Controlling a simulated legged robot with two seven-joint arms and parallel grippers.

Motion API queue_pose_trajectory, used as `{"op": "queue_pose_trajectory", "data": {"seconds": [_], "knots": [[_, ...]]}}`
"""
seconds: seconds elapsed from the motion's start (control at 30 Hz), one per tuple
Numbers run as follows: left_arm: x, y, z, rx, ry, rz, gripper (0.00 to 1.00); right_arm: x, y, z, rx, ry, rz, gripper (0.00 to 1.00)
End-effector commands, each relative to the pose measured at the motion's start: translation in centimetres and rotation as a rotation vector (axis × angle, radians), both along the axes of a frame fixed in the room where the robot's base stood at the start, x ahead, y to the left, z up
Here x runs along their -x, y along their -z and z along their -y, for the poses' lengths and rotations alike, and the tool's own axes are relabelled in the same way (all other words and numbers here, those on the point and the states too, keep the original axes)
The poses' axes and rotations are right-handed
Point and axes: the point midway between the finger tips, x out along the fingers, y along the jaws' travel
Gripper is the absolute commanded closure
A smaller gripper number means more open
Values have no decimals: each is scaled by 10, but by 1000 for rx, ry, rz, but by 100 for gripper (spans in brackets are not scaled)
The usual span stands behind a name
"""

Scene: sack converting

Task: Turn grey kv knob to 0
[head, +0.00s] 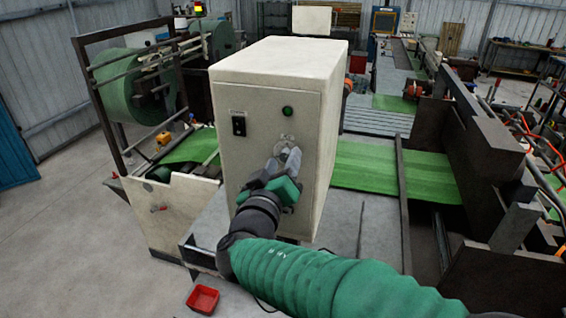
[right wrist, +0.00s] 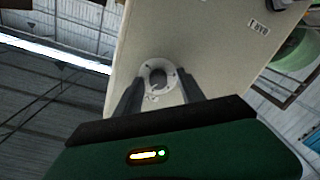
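The grey knob (right wrist: 157,78) sits on a round pale dial plate on the front of a cream control cabinet (head: 262,115). In the right wrist view my right gripper (right wrist: 159,80) faces the dial, with one dark finger on each side of the knob. The fingers are apart, with a gap between them and the knob; whether either touches it I cannot tell. In the head view my right gripper (head: 287,152) is close to the cabinet front and hides most of the knob. The knob's setting is not readable. My left gripper is not in view.
A black switch (head: 239,125) and a green round button (head: 287,112) are on the cabinet front, above the gripper. Green sheet (head: 380,173) runs behind the cabinet. Dark machine frames (head: 480,150) stand to the right.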

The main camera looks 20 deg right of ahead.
Motion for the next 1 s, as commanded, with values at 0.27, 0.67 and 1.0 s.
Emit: {"op": "queue_pose_trajectory", "data": {"seconds": [0.27,0.67,1.0], "knots": [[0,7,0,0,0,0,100,6,2,-4,0,1,3,54],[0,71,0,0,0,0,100,95,8,-59,-2,-4,6,54],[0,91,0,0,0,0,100,142,2,-88,1,0,-1,54]]}}
